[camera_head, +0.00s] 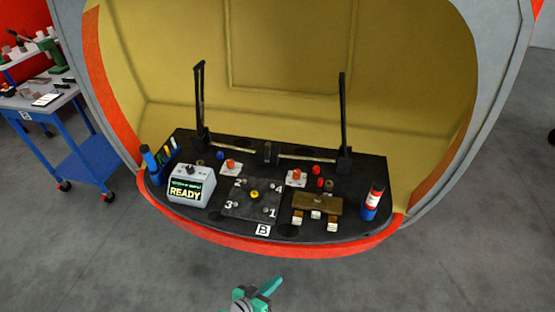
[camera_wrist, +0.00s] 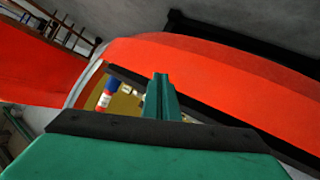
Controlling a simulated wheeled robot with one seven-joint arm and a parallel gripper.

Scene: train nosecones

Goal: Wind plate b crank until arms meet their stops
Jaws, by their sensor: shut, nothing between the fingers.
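Plate B (camera_head: 238,211) is a dark square panel on the black console, marked with numbers and a "B" label (camera_head: 263,230) below it. A yellow knob (camera_head: 254,195) sits at its middle with small grey knobs around it; I cannot tell which part is the crank. Two black arms stand upright behind, the left arm (camera_head: 199,95) and the right arm (camera_head: 343,115), joined by a linkage (camera_head: 305,157) along the console's back. My green gripper (camera_head: 272,287) is below and in front of the console, apart from it. Its fingers (camera_wrist: 161,98) are shut and empty.
The console (camera_head: 175,145) has a red front rim (camera_head: 270,247). A grey box reading "READY" (camera_head: 190,186) stands left of the plate. A brown block (camera_head: 317,203) and a blue-and-red canister (camera_head: 373,202) are right. A blue cart (camera_head: 70,145) stands far left. Floor in front is clear.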

